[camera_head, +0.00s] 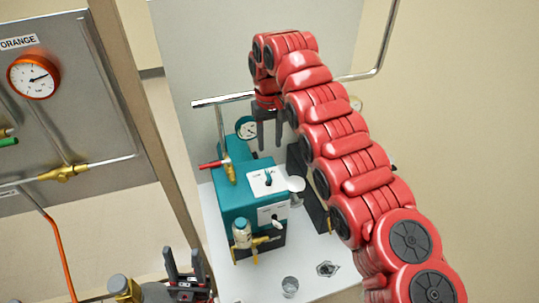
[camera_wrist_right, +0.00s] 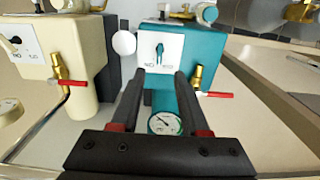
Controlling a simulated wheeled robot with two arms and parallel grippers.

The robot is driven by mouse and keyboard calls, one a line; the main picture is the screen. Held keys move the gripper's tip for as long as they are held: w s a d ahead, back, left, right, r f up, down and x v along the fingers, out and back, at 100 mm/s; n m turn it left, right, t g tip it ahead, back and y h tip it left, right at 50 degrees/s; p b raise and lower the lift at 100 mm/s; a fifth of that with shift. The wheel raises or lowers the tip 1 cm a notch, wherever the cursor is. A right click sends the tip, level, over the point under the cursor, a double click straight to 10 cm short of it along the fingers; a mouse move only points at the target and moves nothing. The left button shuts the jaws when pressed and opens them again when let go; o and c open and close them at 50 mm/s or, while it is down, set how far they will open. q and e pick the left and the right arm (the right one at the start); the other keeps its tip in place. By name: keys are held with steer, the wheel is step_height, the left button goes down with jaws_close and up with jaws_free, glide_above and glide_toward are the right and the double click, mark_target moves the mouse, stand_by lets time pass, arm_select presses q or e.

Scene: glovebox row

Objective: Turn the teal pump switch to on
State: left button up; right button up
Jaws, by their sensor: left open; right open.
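The teal pump (camera_head: 238,205) stands on a white bench. Its top carries a white plate with the small dark teal switch (camera_head: 268,179). In the right wrist view the switch (camera_wrist_right: 159,50) stands upright on its white plate (camera_wrist_right: 174,43); the plate's lettering is too small to read. My right gripper (camera_head: 269,146) points down above the back of the pump, its fingers open and empty. In the wrist view its fingertips (camera_wrist_right: 160,74) lie to either side below the switch plate, apparently apart from the switch. My left gripper (camera_head: 185,252) is open and empty at the bottom left.
A gauge (camera_head: 247,128) and a red-handled brass valve (camera_head: 228,168) sit near the pump's back. A cream pump (camera_wrist_right: 75,45) stands beside it. A post (camera_head: 140,120) separates the bench from a grey panel (camera_head: 60,90).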

step_height(320, 180, up, 4)
steer(key=shift+s+f+p, duration=0.1)
steer(key=shift+p, duration=0.35)
